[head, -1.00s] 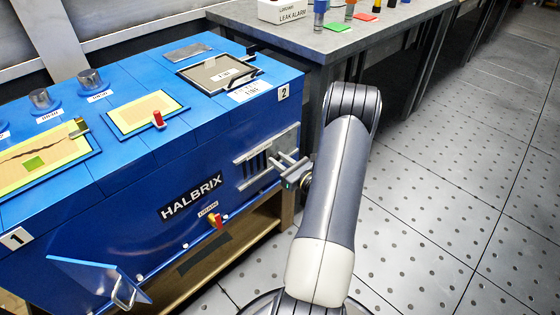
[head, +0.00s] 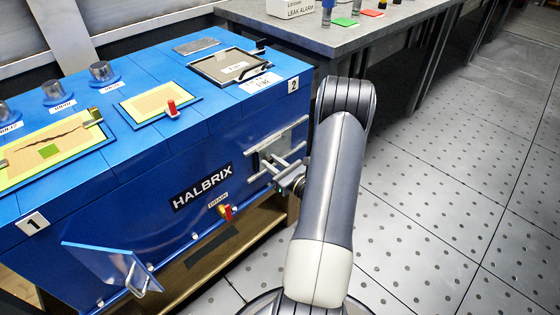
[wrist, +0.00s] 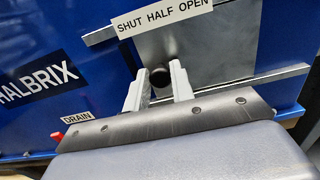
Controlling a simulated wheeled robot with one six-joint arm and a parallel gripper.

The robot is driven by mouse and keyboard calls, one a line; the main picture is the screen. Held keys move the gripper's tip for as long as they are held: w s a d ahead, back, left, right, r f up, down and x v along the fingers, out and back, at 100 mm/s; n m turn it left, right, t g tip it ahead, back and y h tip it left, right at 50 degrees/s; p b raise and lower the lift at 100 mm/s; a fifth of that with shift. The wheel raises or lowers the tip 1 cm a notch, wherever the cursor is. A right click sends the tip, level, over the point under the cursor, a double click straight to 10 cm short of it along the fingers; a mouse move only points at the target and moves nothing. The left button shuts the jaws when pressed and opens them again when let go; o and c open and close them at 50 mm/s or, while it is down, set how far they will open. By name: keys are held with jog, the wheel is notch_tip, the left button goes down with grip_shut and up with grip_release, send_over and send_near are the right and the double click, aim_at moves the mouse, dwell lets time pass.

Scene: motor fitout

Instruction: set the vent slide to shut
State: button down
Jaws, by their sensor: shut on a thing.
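The vent slide is a grey plate (wrist: 215,50) between two metal rails on the blue cabinet's front. It also shows in the head view (head: 268,157). A label (wrist: 175,18) above it reads SHUT, HALF, OPEN from left to right. The slide's dark round knob (wrist: 160,78) sits below the SHUT and HALF words; its exact mark is hard to tell. My gripper (wrist: 160,71) is shut on the knob, one finger on each side. In the head view my gripper (head: 275,178) is at the slide, partly hidden by my arm. No vent slots show now.
The blue cabinet (head: 150,210) has a red drain handle (head: 228,211) left of and below the slide and an open flap (head: 100,262) at lower left. A grey bench (head: 350,38) stands behind. The floor to the right is clear.

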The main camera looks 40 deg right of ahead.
jog(key=shift+s+a, duration=0.15)
jog(key=shift+a, duration=1.7)
jog(key=c, duration=1.3)
grip_release()
jog(key=shift+a, duration=0.1)
jog(key=shift+o, duration=0.3)
jog(key=shift+s, duration=0.15)
jog(key=s+d+p, duration=0.1)
jog(key=s, duration=0.9)
jog(key=shift+s, duration=0.2)
